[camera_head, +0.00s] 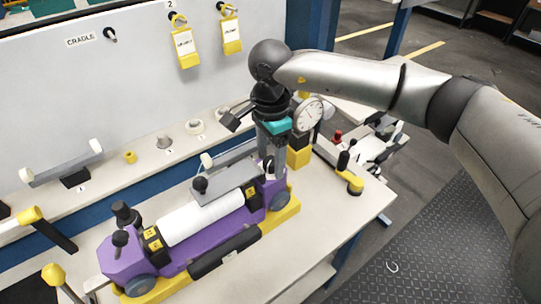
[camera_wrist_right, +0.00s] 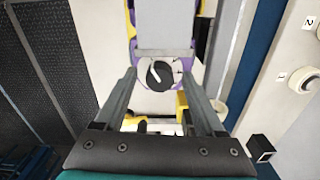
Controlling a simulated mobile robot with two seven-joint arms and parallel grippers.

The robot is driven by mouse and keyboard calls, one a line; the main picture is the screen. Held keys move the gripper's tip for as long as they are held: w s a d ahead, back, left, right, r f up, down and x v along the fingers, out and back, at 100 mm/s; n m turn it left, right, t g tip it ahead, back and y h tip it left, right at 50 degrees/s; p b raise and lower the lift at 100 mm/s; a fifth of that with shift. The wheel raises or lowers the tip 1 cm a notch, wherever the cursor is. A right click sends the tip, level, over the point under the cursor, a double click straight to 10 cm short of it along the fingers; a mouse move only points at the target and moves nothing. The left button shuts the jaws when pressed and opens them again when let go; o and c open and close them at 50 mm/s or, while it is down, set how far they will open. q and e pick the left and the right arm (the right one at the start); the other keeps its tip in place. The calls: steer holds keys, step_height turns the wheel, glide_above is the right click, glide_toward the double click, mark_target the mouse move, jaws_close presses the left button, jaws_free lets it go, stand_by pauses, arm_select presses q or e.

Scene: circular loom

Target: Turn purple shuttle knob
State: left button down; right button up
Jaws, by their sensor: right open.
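The purple shuttle (camera_head: 180,254) lies on a yellow cradle on the table, with a white roll (camera_head: 200,216) in its middle. My right gripper (camera_head: 274,168) points down over the shuttle's right end, fingers open. In the right wrist view, a round black knob (camera_wrist_right: 160,74) with a white pointer line sits on the shuttle's end. It lies between the two fingertips (camera_wrist_right: 160,86) in the picture, with a gap on each side; no contact shows. In the head view the fingers mostly hide this knob. My left gripper is not in view.
A dial gauge (camera_head: 310,114) stands just behind my right gripper. A grey plate (camera_head: 226,183) covers part of the shuttle beside it. The table's front right is clear.

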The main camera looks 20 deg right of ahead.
mark_target(270, 161)
step_height(270, 161, up, 15)
steer(key=shift+r, duration=0.15)
stand_by(0.4)
stand_by(0.4)
